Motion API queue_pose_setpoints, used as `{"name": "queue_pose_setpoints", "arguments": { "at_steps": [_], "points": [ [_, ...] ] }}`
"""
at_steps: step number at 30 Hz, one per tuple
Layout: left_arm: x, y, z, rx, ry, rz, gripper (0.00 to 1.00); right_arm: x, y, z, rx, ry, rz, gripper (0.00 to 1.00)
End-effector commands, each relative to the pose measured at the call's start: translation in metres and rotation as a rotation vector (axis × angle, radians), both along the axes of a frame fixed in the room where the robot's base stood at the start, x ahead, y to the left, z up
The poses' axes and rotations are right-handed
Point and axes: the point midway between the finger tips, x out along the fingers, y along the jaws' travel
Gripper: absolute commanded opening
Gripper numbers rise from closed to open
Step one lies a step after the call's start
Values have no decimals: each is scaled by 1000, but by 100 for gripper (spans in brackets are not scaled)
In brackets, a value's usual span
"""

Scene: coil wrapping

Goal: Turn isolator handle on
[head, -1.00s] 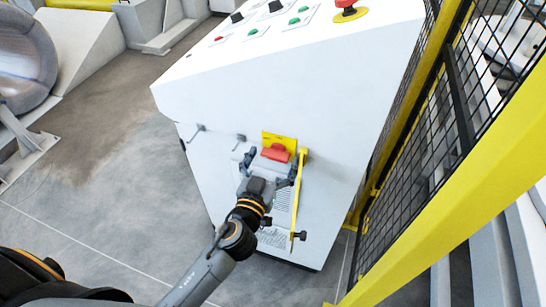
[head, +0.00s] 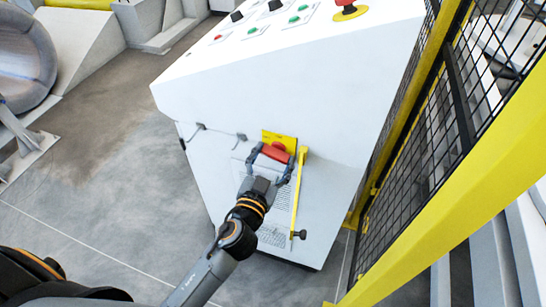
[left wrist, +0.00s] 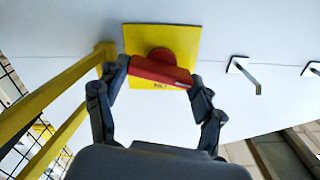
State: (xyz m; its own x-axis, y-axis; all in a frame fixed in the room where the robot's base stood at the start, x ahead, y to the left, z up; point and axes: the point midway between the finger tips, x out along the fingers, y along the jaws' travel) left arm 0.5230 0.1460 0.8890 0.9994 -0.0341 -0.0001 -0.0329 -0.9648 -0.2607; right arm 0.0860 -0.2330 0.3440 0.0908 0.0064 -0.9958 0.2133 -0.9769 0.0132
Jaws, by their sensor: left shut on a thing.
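The isolator handle is a red bar (head: 275,152) on a yellow plate (head: 289,142) on the front of the white cabinet (head: 265,95). In the left wrist view the red handle (left wrist: 160,72) lies nearly level in the picture, slightly tilted, across its round red hub, with the yellow plate (left wrist: 185,38) behind it. My left gripper (head: 272,160) is shut on the handle, one finger at each end of the bar. In the left wrist view the fingertips (left wrist: 159,75) touch the two ends. My right gripper is not in view.
A yellow bar (head: 298,195) stands just right of the handle, close to my left gripper. Small grey hooks (head: 241,137) stick out on the left. A yellow-framed mesh fence (head: 430,130) is at the right.

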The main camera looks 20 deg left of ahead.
Motion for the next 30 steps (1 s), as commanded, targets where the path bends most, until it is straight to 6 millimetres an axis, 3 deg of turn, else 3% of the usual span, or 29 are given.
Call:
{"name": "queue_pose_setpoints", "arguments": {
  "at_steps": [30],
  "points": [
    [0, -3, -2, 961, -34, 1, 36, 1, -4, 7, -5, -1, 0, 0]
  ]
}}
